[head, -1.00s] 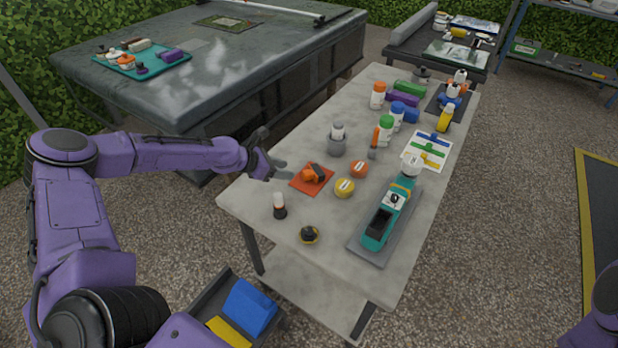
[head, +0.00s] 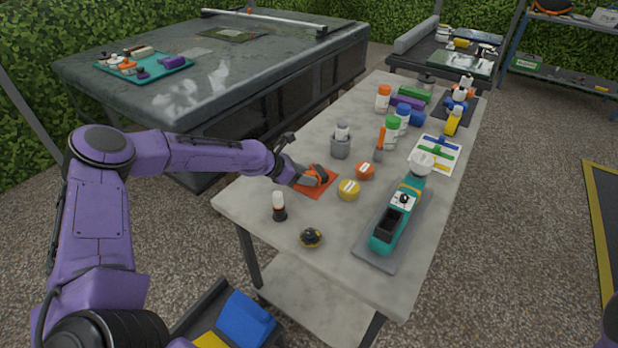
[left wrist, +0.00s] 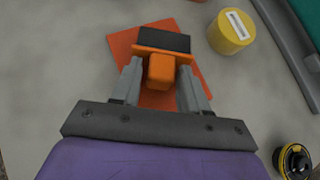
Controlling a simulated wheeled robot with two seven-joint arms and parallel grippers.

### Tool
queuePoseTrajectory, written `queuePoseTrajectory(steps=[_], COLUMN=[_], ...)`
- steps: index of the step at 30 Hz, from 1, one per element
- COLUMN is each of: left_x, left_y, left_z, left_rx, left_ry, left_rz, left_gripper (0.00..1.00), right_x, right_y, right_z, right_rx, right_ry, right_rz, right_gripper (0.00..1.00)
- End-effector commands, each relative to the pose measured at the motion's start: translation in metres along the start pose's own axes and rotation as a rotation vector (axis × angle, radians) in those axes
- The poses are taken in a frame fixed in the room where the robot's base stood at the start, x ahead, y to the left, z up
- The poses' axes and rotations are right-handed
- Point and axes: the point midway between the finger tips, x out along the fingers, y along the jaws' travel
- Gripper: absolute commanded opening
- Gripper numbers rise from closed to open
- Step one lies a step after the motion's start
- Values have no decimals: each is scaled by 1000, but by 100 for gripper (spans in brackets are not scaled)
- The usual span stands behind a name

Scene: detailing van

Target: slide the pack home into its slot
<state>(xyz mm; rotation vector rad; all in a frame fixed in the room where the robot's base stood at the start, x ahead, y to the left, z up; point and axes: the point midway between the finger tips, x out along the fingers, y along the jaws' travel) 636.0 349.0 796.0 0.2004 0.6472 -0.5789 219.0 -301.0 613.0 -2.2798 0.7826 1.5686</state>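The pack (head: 320,172), orange with a black end, lies on a flat orange-red mat (head: 318,188). My left gripper (head: 310,178) is down at the pack. In the left wrist view, the open fingers of the left gripper (left wrist: 161,80) stand either side of the pack's narrow orange part (left wrist: 161,70), with small gaps showing; the black end (left wrist: 163,41) points away. The teal machine (head: 383,241) lies on a grey tray (head: 372,259) to the right, with a dark open slot (head: 388,222) in its body. My right gripper is out of the head view.
A yellow round tin (head: 348,190) and an orange one (head: 365,171) sit right of the mat. A dark-based bottle (head: 279,207) and a black-yellow round piece (head: 311,238) stand nearer. Bottles and a grey cup (head: 341,147) stand farther back.

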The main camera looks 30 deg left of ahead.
Motion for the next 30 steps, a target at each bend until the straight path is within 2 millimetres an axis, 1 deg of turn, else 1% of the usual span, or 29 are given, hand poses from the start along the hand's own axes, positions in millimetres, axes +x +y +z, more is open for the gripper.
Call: queuePoseTrajectory(steps=[1,2,3,4,30], left_x=[0,0,0,0,-6], left_y=[0,0,0,0,0], left_z=[0,0,0,0,7], left_rx=[0,0,0,0,0], left_ry=[0,0,0,0,-1], left_rz=[0,0,0,0,1], left_gripper=[28,19,6,0,0], right_x=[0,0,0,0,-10], right_y=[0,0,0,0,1], right_z=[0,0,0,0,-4], right_rx=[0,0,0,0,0], right_ry=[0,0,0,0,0], right_rz=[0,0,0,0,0], right_gripper=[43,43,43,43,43])
